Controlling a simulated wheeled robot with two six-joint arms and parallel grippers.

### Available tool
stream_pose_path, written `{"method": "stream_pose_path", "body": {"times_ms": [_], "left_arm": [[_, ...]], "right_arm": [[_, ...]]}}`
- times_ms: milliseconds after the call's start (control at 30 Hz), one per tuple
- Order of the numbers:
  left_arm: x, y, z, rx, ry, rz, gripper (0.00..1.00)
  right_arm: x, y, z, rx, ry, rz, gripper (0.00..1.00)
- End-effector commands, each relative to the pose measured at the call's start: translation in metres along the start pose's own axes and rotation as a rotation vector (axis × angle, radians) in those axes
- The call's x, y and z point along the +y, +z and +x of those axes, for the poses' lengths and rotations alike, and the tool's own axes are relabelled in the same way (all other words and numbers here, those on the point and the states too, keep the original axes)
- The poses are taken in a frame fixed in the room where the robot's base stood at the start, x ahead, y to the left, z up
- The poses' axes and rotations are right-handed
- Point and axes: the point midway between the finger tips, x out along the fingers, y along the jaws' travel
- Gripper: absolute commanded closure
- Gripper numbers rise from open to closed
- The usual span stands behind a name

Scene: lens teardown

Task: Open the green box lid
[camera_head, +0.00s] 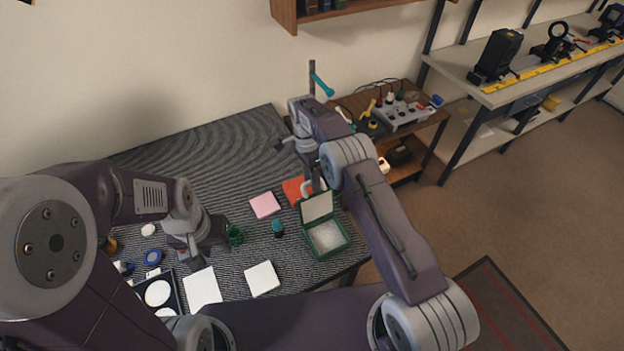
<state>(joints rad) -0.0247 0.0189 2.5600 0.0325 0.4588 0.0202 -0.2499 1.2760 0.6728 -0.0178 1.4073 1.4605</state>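The green box (343,247) sits near the right front edge of the striped table, with pale filling inside. Its lid (303,212) stands raised at the back edge, showing a white inner face, so the box is open. My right gripper (313,186) points down just behind the raised lid; its fingertips are small and partly hidden, and I cannot tell whether they touch the lid. My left gripper (194,262) points down over the table, left of the box and apart from it. Its fingers are too unclear to tell open from shut.
A red-orange item (291,190) lies behind the box. A pink pad (265,205), a teal-capped bottle (278,228), a green cup (235,235) and white sheets (262,279) lie left of it. A brown side table (432,126) with equipment stands at the back right.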

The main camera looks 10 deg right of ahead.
Motion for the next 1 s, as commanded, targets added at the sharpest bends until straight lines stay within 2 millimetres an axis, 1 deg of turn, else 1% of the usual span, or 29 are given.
{"method": "stream_pose_path", "body": {"times_ms": [167,267,400,567,667,1000], "left_arm": [[0.000,0.000,0.002,0.000,0.000,0.000,0.64],[0.000,0.001,0.006,0.000,0.000,0.000,0.64],[0.000,0.001,0.012,0.000,0.000,0.000,0.64],[0.000,0.002,0.020,0.000,0.000,0.000,0.64],[-0.001,0.003,0.026,0.000,0.000,0.000,0.64],[-0.001,0.004,0.042,0.000,0.000,0.000,0.64]], "right_arm": [[0.001,0.000,-0.003,0.001,0.000,0.001,0.62],[0.003,0.000,-0.015,0.001,-0.003,0.000,0.62],[0.009,0.001,-0.041,0.001,-0.003,0.000,0.62],[0.027,-0.008,-0.046,0.001,0.000,0.001,0.62],[0.041,-0.016,-0.051,0.001,0.000,0.002,0.62],[0.099,-0.045,-0.075,0.001,-0.002,0.002,0.62]]}}
